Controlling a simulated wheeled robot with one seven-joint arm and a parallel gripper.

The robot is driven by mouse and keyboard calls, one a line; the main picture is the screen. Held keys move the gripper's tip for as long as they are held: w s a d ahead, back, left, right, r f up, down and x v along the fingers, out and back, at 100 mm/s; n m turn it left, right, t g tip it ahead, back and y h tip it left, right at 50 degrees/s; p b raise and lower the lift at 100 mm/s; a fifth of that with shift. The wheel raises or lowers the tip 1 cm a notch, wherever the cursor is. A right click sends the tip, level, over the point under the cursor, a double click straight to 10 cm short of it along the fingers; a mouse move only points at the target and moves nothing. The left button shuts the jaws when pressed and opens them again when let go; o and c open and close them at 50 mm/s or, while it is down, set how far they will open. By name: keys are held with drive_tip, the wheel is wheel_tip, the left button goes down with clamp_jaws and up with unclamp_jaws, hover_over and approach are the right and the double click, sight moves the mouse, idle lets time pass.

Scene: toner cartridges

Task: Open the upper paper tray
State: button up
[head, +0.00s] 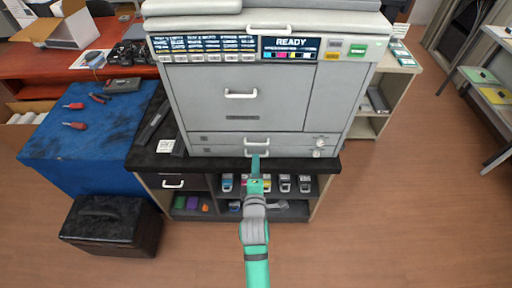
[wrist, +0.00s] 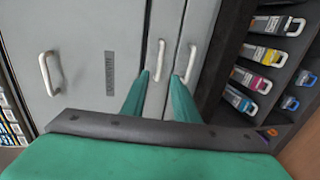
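The grey printer carries two slim paper trays low on its front, and both look shut. The upper paper tray (head: 220,138) has a pale handle, which also shows in the wrist view (wrist: 157,58). The lower paper tray (head: 220,151) is just beneath it, and its handle (wrist: 190,64) shows in the wrist view. My gripper (head: 256,158) is in front of the trays. In the wrist view its green fingers (wrist: 160,76) are apart, with the upper tray's handle appearing between their tips. I cannot tell whether they touch it. The right finger partly overlaps the lower handle.
The large front door (head: 240,110) above the trays has its own handle. Below, a dark shelf holds several toner cartridges (head: 285,184), close to my gripper. A black case (head: 110,225) stands on the floor at left. The floor at right is clear.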

drive_tip(key=x, duration=1)
drive_tip(key=shift+w+d, duration=0.1)
clamp_jaws()
